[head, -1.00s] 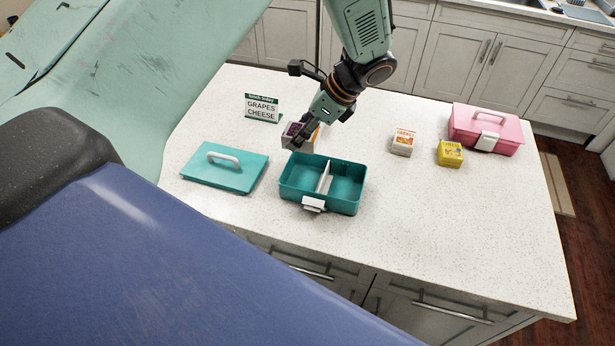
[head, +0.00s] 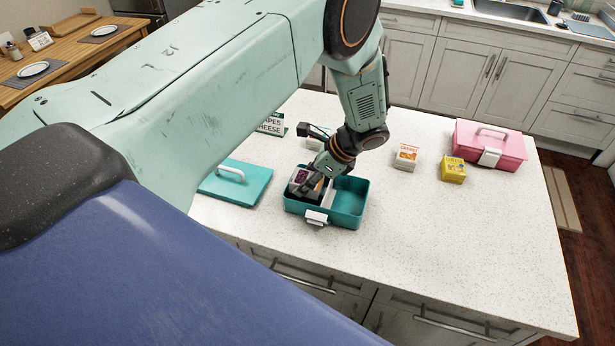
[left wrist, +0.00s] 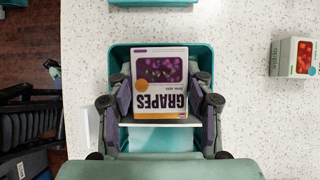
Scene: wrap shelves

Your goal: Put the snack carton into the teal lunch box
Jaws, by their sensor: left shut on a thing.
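The teal lunch box (head: 349,205) stands open on the counter, with a pale divider (head: 328,194) across it and a white front latch. My left gripper (head: 313,186) is shut on a white and purple grapes carton (head: 300,178) at the box's left compartment. In the left wrist view the carton (left wrist: 160,85) lies between both fingers of the gripper (left wrist: 160,100), label facing the camera, within the outline of the box (left wrist: 119,55). The carton's underside is hidden, so I cannot tell whether it touches the floor of the box. My right gripper is not in view.
The teal lid (head: 240,184) lies left of the box. A sign (head: 271,124), partly covered by my arm, and another carton (head: 317,139) stand behind. An orange-white carton (head: 406,157), a yellow carton (head: 453,169) and a pink lunch box (head: 490,143) are at right. The front right counter is clear.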

